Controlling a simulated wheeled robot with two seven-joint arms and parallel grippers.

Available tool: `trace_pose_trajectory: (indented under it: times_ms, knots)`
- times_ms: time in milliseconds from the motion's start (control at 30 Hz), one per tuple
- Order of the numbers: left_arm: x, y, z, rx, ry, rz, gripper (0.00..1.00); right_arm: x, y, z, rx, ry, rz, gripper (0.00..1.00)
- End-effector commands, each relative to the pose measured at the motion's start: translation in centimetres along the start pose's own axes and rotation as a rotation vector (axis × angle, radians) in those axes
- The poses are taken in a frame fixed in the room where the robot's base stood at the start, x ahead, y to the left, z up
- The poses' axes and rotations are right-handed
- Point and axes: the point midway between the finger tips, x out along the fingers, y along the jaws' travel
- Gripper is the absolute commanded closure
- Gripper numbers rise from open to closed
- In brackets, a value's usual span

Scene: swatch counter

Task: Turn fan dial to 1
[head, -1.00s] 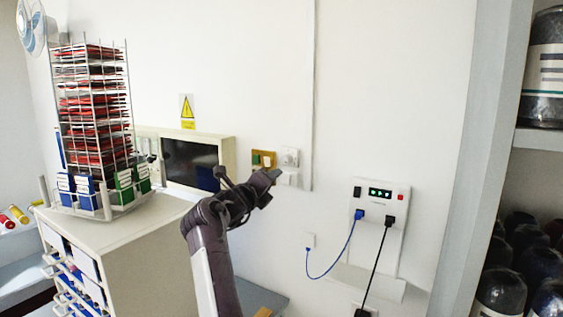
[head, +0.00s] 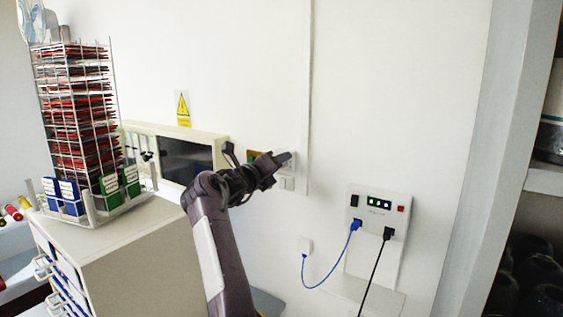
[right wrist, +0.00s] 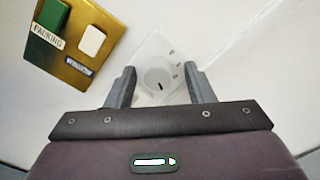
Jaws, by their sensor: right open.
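The fan dial (right wrist: 157,77) is a round, pale knob on a white wall plate (right wrist: 150,48) in the right wrist view. A short dark mark shows on its lower part, and small marks around it are too small to read. My right gripper (right wrist: 160,72) is open, with one finger on each side of the knob; I cannot tell if they touch it. In the head view my right gripper (head: 281,158) reaches the wall and hides most of the dial. My left gripper is out of view.
A power panel (head: 378,200) with blue and black cords is right. A swatch rack (head: 78,120) stands on the cabinet left.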

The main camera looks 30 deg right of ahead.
Motion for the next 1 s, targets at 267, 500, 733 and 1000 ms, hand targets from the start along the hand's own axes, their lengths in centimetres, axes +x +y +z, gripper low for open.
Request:
trace_pose_trajectory:
  times_ms: [267, 500, 733, 1000]
  knots:
    - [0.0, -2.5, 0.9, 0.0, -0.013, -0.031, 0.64, 0.0, 0.1, -0.1, -0.001, 0.001, 0.001, 0.66]
    - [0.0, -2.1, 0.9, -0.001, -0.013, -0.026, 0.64, 0.0, 0.1, -0.1, -0.001, 0.002, 0.001, 0.96]
    - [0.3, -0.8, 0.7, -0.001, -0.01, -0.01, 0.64, 0.0, 0.1, -0.2, -0.02, 0.003, 0.001, 0.96]
    - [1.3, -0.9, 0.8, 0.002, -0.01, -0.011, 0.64, 0.0, 0.3, -0.4, -0.147, 0.004, 0.002, 0.96]
